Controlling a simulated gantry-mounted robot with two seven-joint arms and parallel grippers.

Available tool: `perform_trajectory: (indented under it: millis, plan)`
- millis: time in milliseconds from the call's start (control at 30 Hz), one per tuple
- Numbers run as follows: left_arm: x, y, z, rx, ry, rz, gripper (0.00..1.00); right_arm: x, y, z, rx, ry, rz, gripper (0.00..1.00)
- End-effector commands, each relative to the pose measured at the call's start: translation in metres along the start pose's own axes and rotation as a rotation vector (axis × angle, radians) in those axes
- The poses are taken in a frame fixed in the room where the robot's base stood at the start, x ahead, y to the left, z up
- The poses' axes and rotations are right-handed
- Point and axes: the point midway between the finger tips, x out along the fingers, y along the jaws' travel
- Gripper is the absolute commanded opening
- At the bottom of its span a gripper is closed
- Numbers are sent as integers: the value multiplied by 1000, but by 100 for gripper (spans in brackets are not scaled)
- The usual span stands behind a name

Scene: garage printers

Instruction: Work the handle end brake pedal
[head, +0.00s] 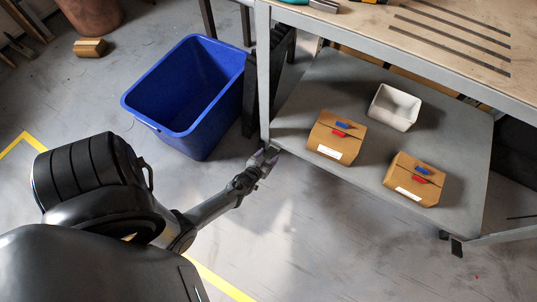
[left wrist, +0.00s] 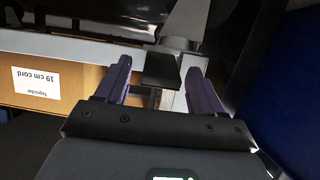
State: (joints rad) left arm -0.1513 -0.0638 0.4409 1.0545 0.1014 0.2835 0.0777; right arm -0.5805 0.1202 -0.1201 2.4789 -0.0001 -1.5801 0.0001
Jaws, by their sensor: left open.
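In the head view my left gripper (head: 266,157) is low at the left front corner of the cart's grey lower shelf (head: 300,95). In the left wrist view my left gripper (left wrist: 158,78) is open, with its two purple fingers apart. A small flat black pedal (left wrist: 160,70) shows between the fingertips, below a grey metal bracket (left wrist: 186,22). I cannot tell whether the fingers touch it. Another black pedal (head: 457,248) sticks out under the right front corner of the cart in the head view. My right gripper is not in view.
A blue bin (head: 190,143) stands left of the cart, close to my left arm. Two cardboard boxes (head: 335,137) (head: 414,179) and a white tub (head: 394,107) sit on the lower shelf. The floor in front of the cart is clear.

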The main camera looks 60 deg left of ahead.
Motion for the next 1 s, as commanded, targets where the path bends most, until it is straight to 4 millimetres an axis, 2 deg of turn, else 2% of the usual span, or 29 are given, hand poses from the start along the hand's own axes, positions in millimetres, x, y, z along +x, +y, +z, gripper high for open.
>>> perform_trajectory:
  millis: [133, 467, 567, 900, 933, 1000]
  plan:
    - [10, 0, 1, 1, 0, 0, 68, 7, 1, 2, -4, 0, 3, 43]
    - [12, 0, 0, 1, 0, 0, 68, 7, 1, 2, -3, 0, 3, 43]
    - [12, 0, 0, 1, 0, 0, 56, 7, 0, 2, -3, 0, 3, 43]
    - [12, 0, 0, 1, 0, 0, 4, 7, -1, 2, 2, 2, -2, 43]
    - [12, 0, 0, 1, 0, 0, 0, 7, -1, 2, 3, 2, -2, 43]
    - [12, 0, 0, 1, 0, 0, 0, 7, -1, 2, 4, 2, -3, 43]
